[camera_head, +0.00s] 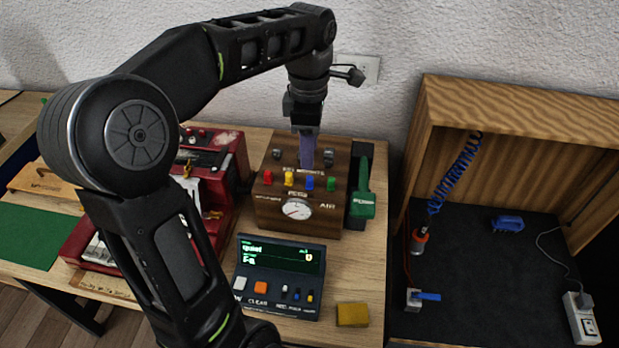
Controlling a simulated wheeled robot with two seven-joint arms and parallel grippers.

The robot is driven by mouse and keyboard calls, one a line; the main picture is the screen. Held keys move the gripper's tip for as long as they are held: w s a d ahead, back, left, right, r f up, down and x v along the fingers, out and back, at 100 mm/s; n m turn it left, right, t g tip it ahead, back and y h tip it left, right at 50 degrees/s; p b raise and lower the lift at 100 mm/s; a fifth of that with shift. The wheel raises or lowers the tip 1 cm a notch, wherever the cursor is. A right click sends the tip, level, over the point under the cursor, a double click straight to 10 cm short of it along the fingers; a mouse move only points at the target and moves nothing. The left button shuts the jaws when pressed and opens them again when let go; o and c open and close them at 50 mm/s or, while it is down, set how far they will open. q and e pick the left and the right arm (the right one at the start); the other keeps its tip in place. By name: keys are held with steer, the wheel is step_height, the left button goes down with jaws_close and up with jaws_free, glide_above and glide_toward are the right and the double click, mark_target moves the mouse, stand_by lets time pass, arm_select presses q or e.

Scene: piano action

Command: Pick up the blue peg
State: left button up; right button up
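The blue peg (309,183) stands in a row of colored pegs on the front of a wooden box with a round dial (297,208). A red peg (267,177) and a yellow peg (289,178) are to its left, and a green peg (331,184) to its right. My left gripper (307,163) points down over the box, just above and behind the blue peg. A purple-blue narrow part shows at its end. I cannot tell whether it is finger or held thing, or whether the fingers are apart. My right gripper is not in view.
A green-handled tool (363,196) stands right of the box. A display console (279,277) and a yellow block (352,314) are in front. A red machine (214,178) is at left, partly behind my arm. A wooden cabinet (520,110) stands at right.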

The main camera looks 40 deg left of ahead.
mark_target(310, 177)
arm_select(q)
steer(key=shift+f, duration=1.35)
steer(key=shift+f, duration=0.1)
steer(key=f+p, duration=0.1)
steer(key=f, duration=0.4)
steer(key=shift+w, duration=0.2)
steer(key=shift+a, duration=0.1)
steer(key=shift+c, duration=0.4)
jaws_close()
